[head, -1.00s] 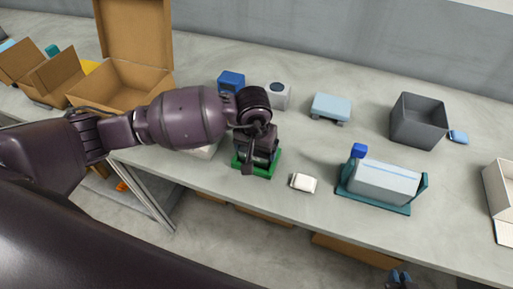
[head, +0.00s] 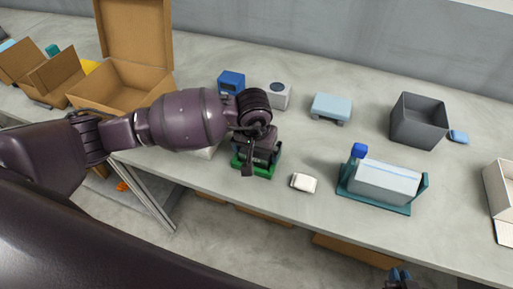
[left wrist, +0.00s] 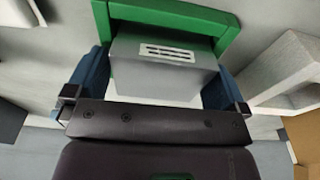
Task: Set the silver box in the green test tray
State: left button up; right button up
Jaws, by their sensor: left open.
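The silver box (left wrist: 165,68) shows in the left wrist view as a grey block with a white slotted label. It sits within the green test tray (left wrist: 180,14), close to the tray's raised green wall. My left gripper (left wrist: 158,72) is open, with one blue finger on each side of the box; I cannot tell whether they touch it. In the head view my left gripper (head: 258,152) is over the green test tray (head: 262,173) and mostly hides the box. My right gripper (head: 399,277) shows only as a small dark part at the bottom edge.
A small white box (head: 304,183) lies right of the tray. Further right is a teal holder (head: 378,204) with a pale block. A grey bin (head: 417,122), a light blue block (head: 331,106) and a blue box (head: 231,82) stand behind. An open cardboard box (head: 120,88) is at left.

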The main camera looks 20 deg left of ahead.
aim_at(255, 152)
pick_arm(q)
notch_tip(255, 152, up, 12)
jog(key=s, duration=0.1)
jog(key=shift+s, duration=0.2)
dwell(0.3)
